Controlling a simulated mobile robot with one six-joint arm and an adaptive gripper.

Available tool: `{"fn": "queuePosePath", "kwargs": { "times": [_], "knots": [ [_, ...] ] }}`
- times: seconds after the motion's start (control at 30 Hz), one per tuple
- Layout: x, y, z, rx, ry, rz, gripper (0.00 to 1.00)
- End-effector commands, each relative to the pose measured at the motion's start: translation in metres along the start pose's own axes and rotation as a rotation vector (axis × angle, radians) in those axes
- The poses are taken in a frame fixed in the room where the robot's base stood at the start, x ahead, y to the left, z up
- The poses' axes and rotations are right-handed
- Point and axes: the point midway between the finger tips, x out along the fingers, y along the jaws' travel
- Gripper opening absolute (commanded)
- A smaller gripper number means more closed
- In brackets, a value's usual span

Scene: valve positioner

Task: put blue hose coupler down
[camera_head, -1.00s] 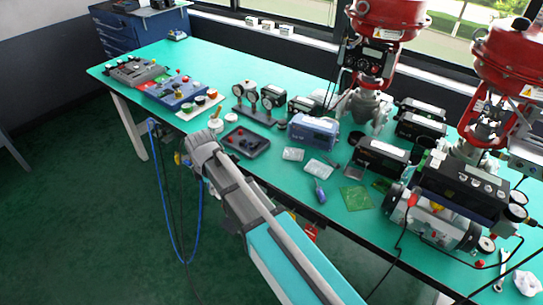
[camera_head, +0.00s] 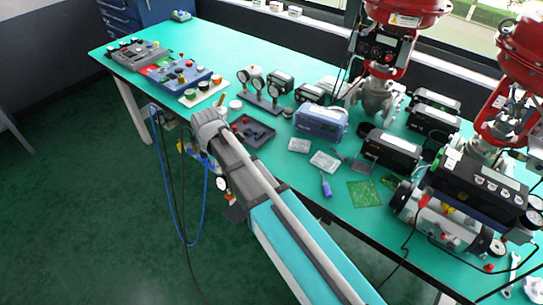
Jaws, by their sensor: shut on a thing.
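My gripper (camera_head: 207,124) is at the far end of my arm, over the table's front left edge beside a dark tray. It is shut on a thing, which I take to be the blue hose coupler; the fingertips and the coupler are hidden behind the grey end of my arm. A blue hose (camera_head: 163,192) hangs in a loop in front of the table. One side goes up to the table edge and the other rises toward the arm's end; where it ends is hidden.
The green table (camera_head: 230,45) is clear at the back left. The dark tray (camera_head: 265,140), control panels (camera_head: 180,83), gauges (camera_head: 260,83) and a blue-grey box (camera_head: 321,122) stand on it. Red-topped valves (camera_head: 405,12) stand to the right. Small coloured parts hang at the front edge.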

Motion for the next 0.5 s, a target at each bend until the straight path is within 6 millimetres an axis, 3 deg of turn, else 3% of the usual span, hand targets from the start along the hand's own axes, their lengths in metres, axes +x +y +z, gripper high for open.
{"fn": "queuePosePath", "kwargs": {
  "times": [0.27, 0.5],
  "knots": [
    [-0.024, -0.023, 0.033, 0.001, 0.0, 0.0, 0.0],
    [-0.061, -0.065, 0.083, -0.01, 0.0, 0.0, 0.0]
  ]
}}
